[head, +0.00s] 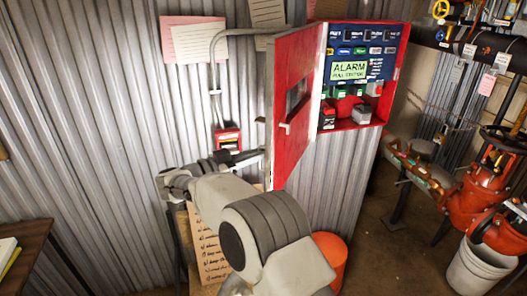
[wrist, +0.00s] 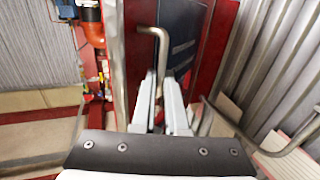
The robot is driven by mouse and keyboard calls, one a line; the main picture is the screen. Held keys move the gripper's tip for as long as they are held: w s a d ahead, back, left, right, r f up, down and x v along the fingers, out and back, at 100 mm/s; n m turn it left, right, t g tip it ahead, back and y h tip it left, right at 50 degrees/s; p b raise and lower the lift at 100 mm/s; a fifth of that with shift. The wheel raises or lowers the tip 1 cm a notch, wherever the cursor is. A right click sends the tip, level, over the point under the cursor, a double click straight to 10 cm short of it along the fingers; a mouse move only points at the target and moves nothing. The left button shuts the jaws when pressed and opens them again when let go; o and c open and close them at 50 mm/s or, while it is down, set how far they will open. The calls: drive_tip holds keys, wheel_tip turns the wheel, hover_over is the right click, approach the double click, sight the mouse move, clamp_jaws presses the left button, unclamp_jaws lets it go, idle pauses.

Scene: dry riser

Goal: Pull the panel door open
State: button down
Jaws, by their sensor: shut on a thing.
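The red panel door (head: 296,100) stands swung out to the left from its red box in the head view, so the inside is exposed. It also shows as a red-edged slab in the wrist view (wrist: 118,70). A bent metal handle (wrist: 155,34) projects from the door in the wrist view. My gripper (wrist: 160,92) is shut on the handle's lower part, with its fingers on either side. In the head view, my gripper (head: 258,158) is at the door's lower left edge; the grip itself is hard to make out there.
The box holds a blue panel (head: 365,45) with an alarm sign (head: 349,71) and several coloured switches. A conduit (head: 214,75) and a small red box (head: 229,138) are on the corrugated wall to the left. Orange valves (head: 490,175) and a white bucket (head: 478,268) stand right.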

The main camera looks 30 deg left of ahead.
drive_tip(key=shift+w+f, duration=0.1)
drive_tip(key=shift+w, duration=0.05)
drive_tip(key=c, duration=0.9)
unclamp_jaws()
drive_tip(key=shift+w, duration=0.1)
drive_tip(key=shift+c, duration=0.2)
drive_tip(key=v, duration=1.7)
drive_tip(key=shift+s, duration=0.25)
drive_tip(key=shift+a, duration=0.1)
